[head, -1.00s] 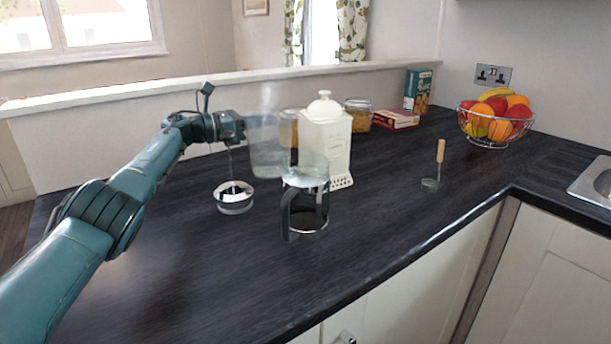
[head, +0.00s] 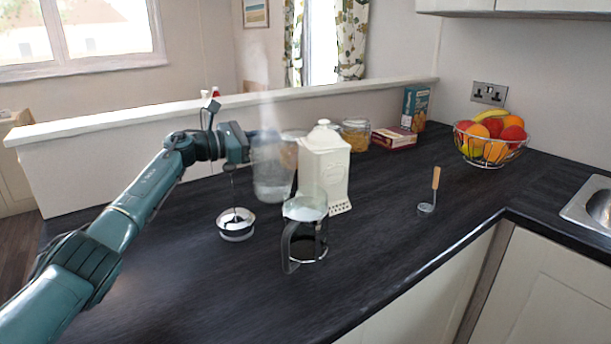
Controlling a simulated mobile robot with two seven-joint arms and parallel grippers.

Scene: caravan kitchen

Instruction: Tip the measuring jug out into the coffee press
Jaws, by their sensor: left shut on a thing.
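The measuring jug (head: 271,178) is clear and upright, with faint steam above it. My left gripper (head: 250,148) is shut on its left side; I cannot tell how far its base is from the counter. The coffee press (head: 306,236) stands upright on the counter, in front and to the right of the jug. It is clear glass with a black handle, an open top and dark contents at the bottom. The jug is apart from the press. The press's plunger lid (head: 236,224) lies on the counter left of the press. My right gripper is not in view.
A cream canister (head: 324,170) stands close behind the press. Glass jars (head: 356,135), boxes (head: 394,138) and a fruit bowl (head: 489,147) are farther back. A wooden-handled scoop (head: 431,190) stands to the right. The front counter is clear.

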